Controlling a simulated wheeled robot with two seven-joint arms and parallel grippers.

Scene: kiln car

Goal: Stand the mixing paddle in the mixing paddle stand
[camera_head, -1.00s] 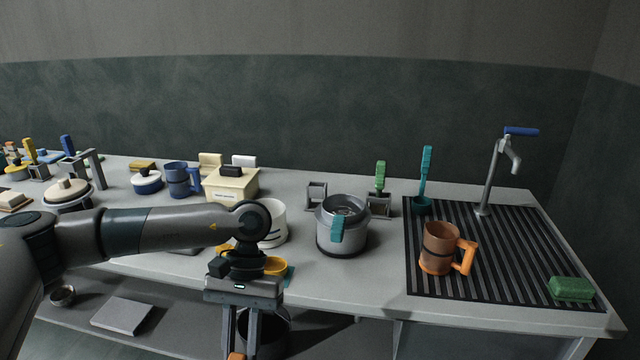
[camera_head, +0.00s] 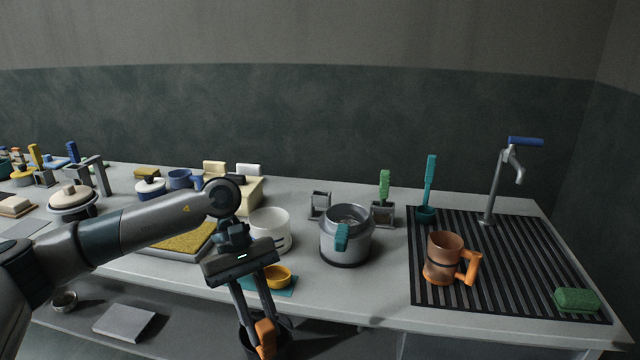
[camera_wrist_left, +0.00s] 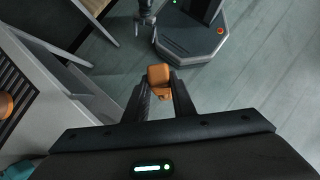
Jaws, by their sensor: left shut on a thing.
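My left gripper (camera_head: 265,322) hangs low in front of the counter's front edge, fingers pointing down. It is shut on an orange block-like part, which I take for the handle of the mixing paddle (camera_head: 265,338). The orange part also shows between the fingertips in the left wrist view (camera_wrist_left: 159,77). The rest of the paddle is hidden or out of frame. A small grey square holder (camera_head: 319,206), apparently empty, stands at the back of the counter, left of a similar holder with a green-handled tool. It looks like the paddle stand, but I cannot be sure.
A grey pot (camera_head: 345,247) with a teal clip stands right of the white tub (camera_head: 270,232). The green-handled tool (camera_head: 384,184) stands behind it. An orange mug (camera_head: 444,262) is on the ribbed drain board (camera_head: 515,290). A yellow bowl (camera_head: 277,276) sits near the front edge.

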